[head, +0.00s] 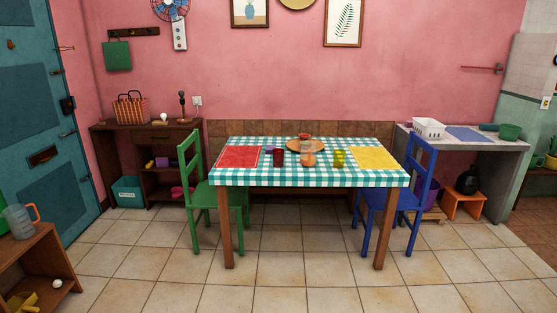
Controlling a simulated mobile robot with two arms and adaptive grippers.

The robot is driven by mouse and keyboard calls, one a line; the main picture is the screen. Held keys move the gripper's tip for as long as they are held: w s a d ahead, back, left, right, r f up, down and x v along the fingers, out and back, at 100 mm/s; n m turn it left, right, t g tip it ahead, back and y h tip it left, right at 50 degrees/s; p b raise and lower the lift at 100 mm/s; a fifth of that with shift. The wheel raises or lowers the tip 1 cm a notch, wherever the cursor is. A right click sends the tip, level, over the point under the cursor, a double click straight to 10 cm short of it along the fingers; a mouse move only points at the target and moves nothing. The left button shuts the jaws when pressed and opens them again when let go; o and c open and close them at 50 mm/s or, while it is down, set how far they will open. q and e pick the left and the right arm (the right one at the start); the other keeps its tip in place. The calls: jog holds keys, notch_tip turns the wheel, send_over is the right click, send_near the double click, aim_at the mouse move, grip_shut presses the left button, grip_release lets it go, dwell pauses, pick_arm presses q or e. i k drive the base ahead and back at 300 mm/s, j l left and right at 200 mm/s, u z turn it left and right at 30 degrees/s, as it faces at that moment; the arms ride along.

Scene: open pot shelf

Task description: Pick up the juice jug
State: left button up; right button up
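Two vessels could be the juice jug, and I cannot tell which one it is. A clear glass vessel with orange contents (308,156) stands upright near the middle of the checkered table (290,180). Neither of my grippers is in view.
A dark red cup (278,157) and a yellow-green glass (340,158) flank the glass vessel. A green chair (195,190) and a blue chair (412,190) stand at the table's ends. The tiled floor (300,290) in front is clear.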

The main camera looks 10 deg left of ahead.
aim_at(308, 151)
jog(key=i+l, duration=0.2)
jog(key=i, duration=0.25)
jog(key=i+l+z, duration=0.1)
jog(key=i, duration=0.4)
jog(key=i+l, duration=0.25)
jog(key=i, duration=0.2)
jog(key=i+l, duration=0.15)
jog(key=i, duration=0.35)
jog(key=l+z, duration=0.05)
